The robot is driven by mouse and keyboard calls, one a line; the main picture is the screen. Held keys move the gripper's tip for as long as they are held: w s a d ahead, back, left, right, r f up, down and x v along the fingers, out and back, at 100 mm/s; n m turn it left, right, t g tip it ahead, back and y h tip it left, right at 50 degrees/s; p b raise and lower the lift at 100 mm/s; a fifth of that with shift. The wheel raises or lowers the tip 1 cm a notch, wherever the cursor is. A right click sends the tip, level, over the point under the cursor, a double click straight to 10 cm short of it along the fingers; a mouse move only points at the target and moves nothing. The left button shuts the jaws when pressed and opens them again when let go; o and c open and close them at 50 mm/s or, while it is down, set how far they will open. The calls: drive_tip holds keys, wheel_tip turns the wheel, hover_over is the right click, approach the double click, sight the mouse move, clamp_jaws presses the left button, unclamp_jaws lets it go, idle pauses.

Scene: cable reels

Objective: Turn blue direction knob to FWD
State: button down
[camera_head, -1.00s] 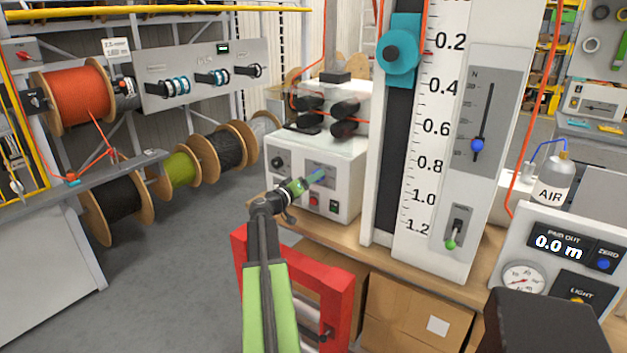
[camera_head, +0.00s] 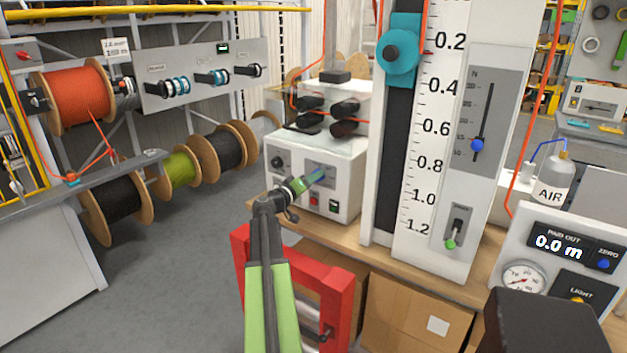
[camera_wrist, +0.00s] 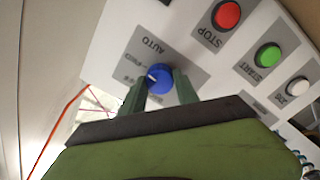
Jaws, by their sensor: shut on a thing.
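The blue direction knob (camera_wrist: 158,77) shows in the wrist view on a grey label plate, which appears upside down. A white mark on the knob points to the left in that view, toward small print that I cannot read surely; AUTO stands above. My gripper (camera_wrist: 162,80) has one dark green finger on each side of the knob and is shut on it. In the head view my gripper (camera_head: 316,178) reaches the front of the white control box (camera_head: 290,175). The knob itself cannot be made out clearly there.
Red STOP (camera_wrist: 226,14), green START (camera_wrist: 267,55) and white (camera_wrist: 298,88) buttons sit right of the knob in the wrist view. A tall panel with a metre scale (camera_head: 425,140) stands right of the box. A red frame (camera_head: 342,300) is below the arm.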

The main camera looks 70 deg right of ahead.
drive_tip(key=shift+n, duration=0.6)
drive_tip(key=c, duration=0.9)
unclamp_jaws()
drive_tip(key=v, duration=1.7)
drive_tip(key=shift+a, duration=0.2)
